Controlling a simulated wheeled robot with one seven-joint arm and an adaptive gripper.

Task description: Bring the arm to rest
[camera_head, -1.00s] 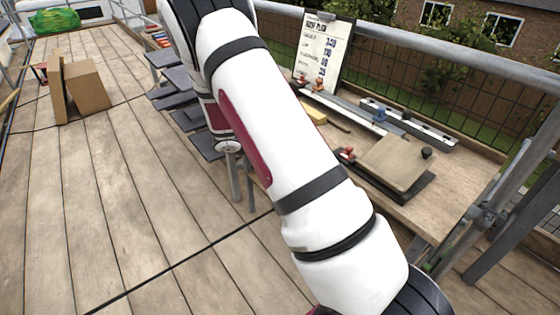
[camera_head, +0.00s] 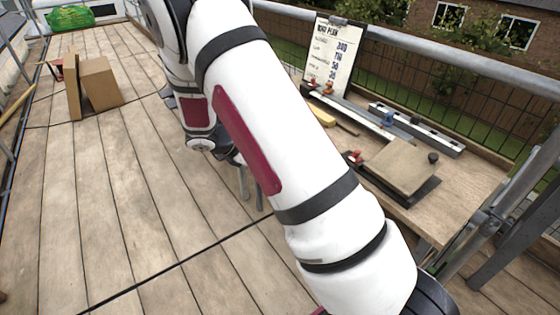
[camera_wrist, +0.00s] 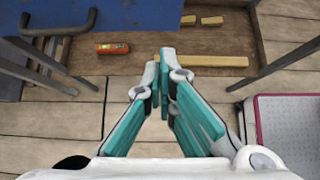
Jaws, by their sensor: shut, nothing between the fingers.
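My gripper (camera_wrist: 160,82) shows in the wrist view with teal fingers whose tips are together and empty. It hangs over bare deck boards and a brown plank edge, touching nothing that I can see. In the head view my white arm crosses the middle of the picture, and its far end bends down beside the workbench (camera_head: 470,178). The fingers themselves are hidden in that view.
The bench carries a board with a paper plan (camera_head: 333,60), a metal rail tool (camera_head: 415,130) and a tan slab (camera_head: 400,165). Cardboard boxes (camera_head: 100,84) stand on the deck at left. The wrist view shows a red tool (camera_wrist: 112,48) and a wood strip (camera_wrist: 210,61).

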